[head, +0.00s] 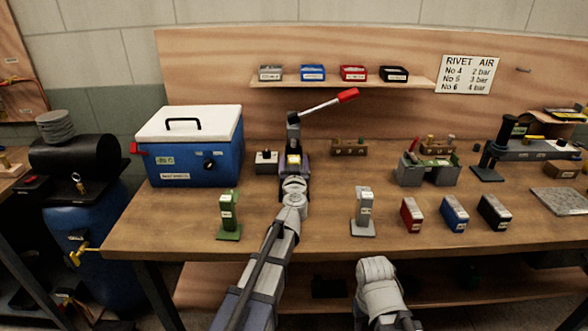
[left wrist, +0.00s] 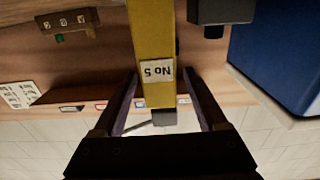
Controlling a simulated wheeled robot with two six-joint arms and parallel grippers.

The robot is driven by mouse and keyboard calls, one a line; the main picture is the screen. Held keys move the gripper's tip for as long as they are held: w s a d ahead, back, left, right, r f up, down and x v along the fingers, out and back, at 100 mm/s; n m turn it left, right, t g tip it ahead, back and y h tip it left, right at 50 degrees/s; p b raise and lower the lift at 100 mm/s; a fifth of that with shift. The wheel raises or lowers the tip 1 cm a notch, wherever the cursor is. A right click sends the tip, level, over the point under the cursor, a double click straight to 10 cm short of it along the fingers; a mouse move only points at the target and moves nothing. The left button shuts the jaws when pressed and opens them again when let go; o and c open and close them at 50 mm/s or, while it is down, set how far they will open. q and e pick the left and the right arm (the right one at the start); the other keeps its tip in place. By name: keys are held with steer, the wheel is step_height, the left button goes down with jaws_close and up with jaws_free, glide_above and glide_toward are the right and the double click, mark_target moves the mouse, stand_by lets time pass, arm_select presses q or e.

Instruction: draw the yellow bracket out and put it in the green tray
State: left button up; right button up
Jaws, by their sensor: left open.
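The yellow bracket (left wrist: 155,50), labelled No 5, stands between the two fingers of my left gripper (left wrist: 163,105) in the left wrist view. The fingers are open, one on each side, with a gap visible on both sides. In the head view my left gripper (head: 293,168) is at mid-bench and hides most of the bracket; only a small yellow patch (head: 293,159) shows. A lever with a red handle (head: 347,95) rises just behind it. My right arm is low in the head view; its fingers do not show. I cannot clearly make out a green tray.
A blue cooler (head: 192,160) stands left of my left gripper, with a small box (head: 266,161) between. A green stand (head: 229,215) and a grey stand (head: 362,212) are at the front. Red (head: 411,214), blue (head: 454,213) and black (head: 494,211) blocks stand right.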

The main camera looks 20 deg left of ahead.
arm_select(q)
steer(key=shift+x, duration=0.8)
jaws_close()
stand_by(0.4)
